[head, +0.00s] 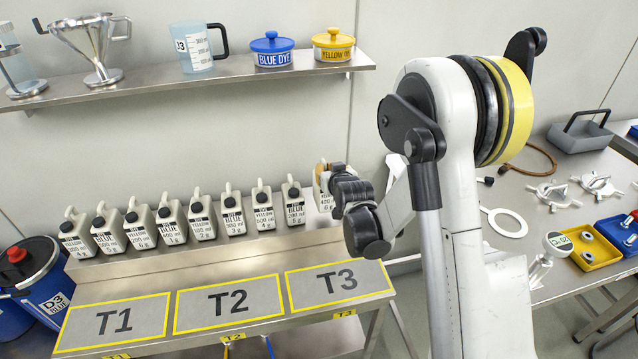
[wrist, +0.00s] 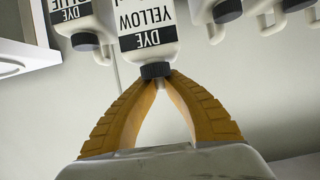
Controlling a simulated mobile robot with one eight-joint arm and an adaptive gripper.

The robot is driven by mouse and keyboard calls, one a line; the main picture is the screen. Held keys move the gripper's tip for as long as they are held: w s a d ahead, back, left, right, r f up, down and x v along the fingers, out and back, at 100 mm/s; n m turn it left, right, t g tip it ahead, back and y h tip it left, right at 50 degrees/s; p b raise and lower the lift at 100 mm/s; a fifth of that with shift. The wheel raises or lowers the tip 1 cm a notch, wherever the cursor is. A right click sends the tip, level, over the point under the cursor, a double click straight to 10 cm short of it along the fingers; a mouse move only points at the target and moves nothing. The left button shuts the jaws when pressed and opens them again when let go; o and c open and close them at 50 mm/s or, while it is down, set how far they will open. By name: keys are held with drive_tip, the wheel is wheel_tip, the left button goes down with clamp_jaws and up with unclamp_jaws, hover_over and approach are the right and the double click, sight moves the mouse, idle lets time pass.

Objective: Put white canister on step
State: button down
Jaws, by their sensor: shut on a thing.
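White canisters with dark caps, side handles and black-and-white dye labels stand in a row on the raised metal step (head: 150,262) behind the T1, T2 and T3 areas. My gripper (head: 324,168) is shut on a white canister (head: 323,192) at the right end of this row, partly hidden by my wrist. In the wrist view, the orange fingertips (wrist: 160,78) close at the dark cap of the white canister (wrist: 148,30), whose label reads DYE YELLOW upside down. I cannot tell whether its base touches the step.
The T1 (head: 112,322), T2 (head: 229,303) and T3 (head: 340,284) areas are bare. A shelf (head: 190,80) above holds a jug and dye tubs. A blue drum (head: 35,285) stands at left. The right bench (head: 500,205) holds metal parts and bins.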

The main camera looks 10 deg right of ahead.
drive_tip(key=w+f, duration=0.1)
drive_tip(key=w, duration=0.1)
drive_tip(key=shift+w+a+f, duration=0.3)
drive_tip(key=shift+w+f, duration=0.05)
drive_tip(key=shift+f+b, duration=1.05)
drive_tip(key=shift+f, duration=0.85)
drive_tip(key=shift+f, duration=0.2)
drive_tip(key=c, duration=1.6)
unclamp_jaws()
drive_tip(key=shift+r, duration=0.1)
drive_tip(key=shift+r, duration=0.1)
